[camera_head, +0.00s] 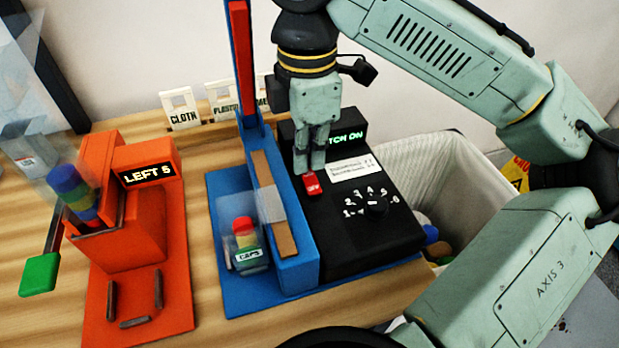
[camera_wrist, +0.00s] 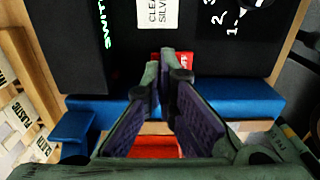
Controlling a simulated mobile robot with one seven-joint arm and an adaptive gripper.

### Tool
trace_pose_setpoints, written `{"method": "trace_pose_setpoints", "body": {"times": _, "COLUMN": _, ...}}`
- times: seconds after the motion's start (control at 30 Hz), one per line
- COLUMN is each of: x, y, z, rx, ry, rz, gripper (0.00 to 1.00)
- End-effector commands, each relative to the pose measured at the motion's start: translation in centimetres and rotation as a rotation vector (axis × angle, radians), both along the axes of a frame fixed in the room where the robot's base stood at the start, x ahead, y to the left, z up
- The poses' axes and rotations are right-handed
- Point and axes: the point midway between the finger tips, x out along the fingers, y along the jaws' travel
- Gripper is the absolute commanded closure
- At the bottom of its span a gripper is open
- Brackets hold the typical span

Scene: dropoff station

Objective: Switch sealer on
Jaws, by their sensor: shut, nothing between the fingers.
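The sealer is a blue frame (camera_head: 297,272) with a sloped black control box (camera_head: 345,245). A red switch (camera_head: 311,184) with small white lettering, perhaps "OFF", sits near the box's upper left. A lit green display (camera_head: 349,139) shows "TCH ON", its left part hidden by my gripper. My gripper (camera_head: 310,168) is shut and empty, pointing down just above the switch; I cannot tell whether it touches. In the wrist view my fingertips (camera_wrist: 166,66) partly cover the switch (camera_wrist: 187,60).
A numbered dial (camera_head: 376,206) is on the control box. A clear bag (camera_head: 246,248) of coloured caps stands at the sealer's front. An orange dispenser (camera_head: 135,230) marked "LEFT 5" with a green lever is at left. A lined bin (camera_head: 455,175) stands behind, right.

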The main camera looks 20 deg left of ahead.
Motion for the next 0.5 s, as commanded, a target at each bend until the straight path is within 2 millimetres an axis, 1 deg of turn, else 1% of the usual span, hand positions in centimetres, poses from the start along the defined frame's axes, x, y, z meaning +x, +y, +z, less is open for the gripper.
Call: {"method": "trace_pose_setpoints", "body": {"times": 0.5, "x": 0.0, "y": 0.0, "z": -0.85, "rx": 0.0, "ry": 0.0, "rz": 0.0, "gripper": 1.0}}
